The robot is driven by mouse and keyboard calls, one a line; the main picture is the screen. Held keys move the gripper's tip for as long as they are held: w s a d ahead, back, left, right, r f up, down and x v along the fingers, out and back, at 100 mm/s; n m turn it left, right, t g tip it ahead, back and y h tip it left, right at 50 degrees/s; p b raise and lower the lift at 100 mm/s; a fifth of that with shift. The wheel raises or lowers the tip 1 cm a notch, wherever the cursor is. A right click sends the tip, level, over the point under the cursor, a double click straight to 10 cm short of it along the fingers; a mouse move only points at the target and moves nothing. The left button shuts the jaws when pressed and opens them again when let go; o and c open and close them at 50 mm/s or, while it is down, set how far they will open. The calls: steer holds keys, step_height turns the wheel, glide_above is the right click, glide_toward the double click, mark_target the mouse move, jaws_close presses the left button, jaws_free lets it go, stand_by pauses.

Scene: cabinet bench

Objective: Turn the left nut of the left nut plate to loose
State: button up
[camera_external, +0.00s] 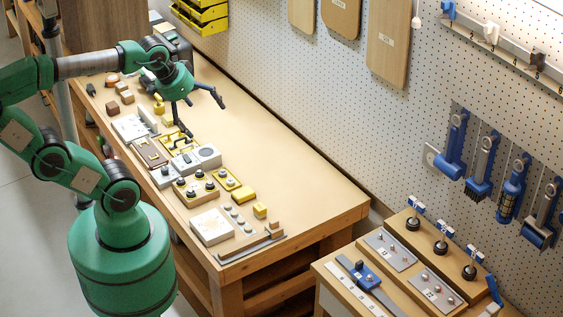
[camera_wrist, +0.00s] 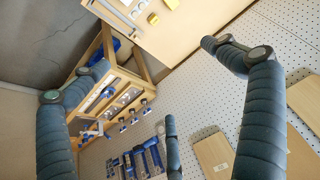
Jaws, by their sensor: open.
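Two grey nut plates lie on the small bench at the lower right of the external view. The left nut plate (camera_external: 378,252) is the farther one and has small nuts on it. Its left nut (camera_external: 380,237) is too small to tell loose from tight. The other nut plate (camera_external: 436,299) lies nearer the camera. My gripper (camera_external: 203,119) is open and empty, raised over the long workbench, far to the left of both plates. In the wrist view its dark fingers (camera_wrist: 165,75) are spread apart, and the small bench (camera_wrist: 97,62) shows small and distant between them.
The long workbench (camera_external: 285,150) carries several blocks, boxes and knob panels along its near side; its far right is clear. Three black knobs with blue tags, one of them a near knob (camera_external: 469,272), stand behind the plates. A blue slider (camera_external: 366,277) sits in front. Blue tools (camera_external: 455,145) hang on the pegboard.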

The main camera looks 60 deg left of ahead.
steer(key=shift+s+a+f, duration=0.1)
steer(key=shift+s+f, duration=0.15)
steer(key=shift+s, duration=0.05)
steer(key=shift+c, duration=0.5)
